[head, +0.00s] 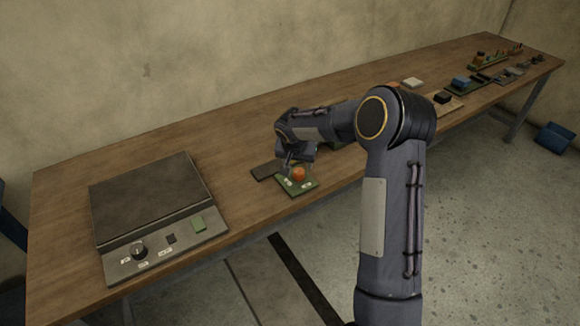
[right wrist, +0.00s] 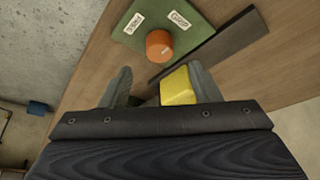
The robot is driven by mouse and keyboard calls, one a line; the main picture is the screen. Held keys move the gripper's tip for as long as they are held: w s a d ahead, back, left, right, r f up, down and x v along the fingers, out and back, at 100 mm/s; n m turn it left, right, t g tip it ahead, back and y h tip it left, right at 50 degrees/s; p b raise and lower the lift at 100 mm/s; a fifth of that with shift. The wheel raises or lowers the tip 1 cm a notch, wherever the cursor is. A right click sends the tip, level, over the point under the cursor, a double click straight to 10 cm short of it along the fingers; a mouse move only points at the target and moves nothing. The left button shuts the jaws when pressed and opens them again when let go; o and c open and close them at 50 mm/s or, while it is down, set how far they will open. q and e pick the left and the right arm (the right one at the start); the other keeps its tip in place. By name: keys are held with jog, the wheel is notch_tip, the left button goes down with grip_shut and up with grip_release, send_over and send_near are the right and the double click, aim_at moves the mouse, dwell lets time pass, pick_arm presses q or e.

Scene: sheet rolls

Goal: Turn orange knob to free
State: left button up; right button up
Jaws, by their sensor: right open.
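The orange knob (head: 298,174) stands on a small green plate (head: 308,186) near the front edge of the bench. In the right wrist view the orange knob (right wrist: 159,46) sits on the green plate (right wrist: 165,15), between two white labels (right wrist: 134,23) (right wrist: 180,20) whose words are hard to read. My right gripper (head: 291,163) is just above and beside the knob. In the right wrist view its two fingers (right wrist: 160,78) are apart, with the knob beyond their tips. A yellow piece (right wrist: 178,87) shows by the right finger; I cannot tell whether it touches. My left gripper is out of view.
A dark flat bar (right wrist: 212,46) lies beside the green plate. A grey panel device (head: 150,200) with a black knob (head: 138,249) and green button (head: 198,223) stands at left. Several small parts (head: 480,78) lie at the far right. A blue bin (head: 554,138) is on the floor.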

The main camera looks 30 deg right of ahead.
aim_at(299, 171)
jog(key=x, duration=0.6)
jog(key=shift+p, duration=0.3)
jog(key=c, duration=1)
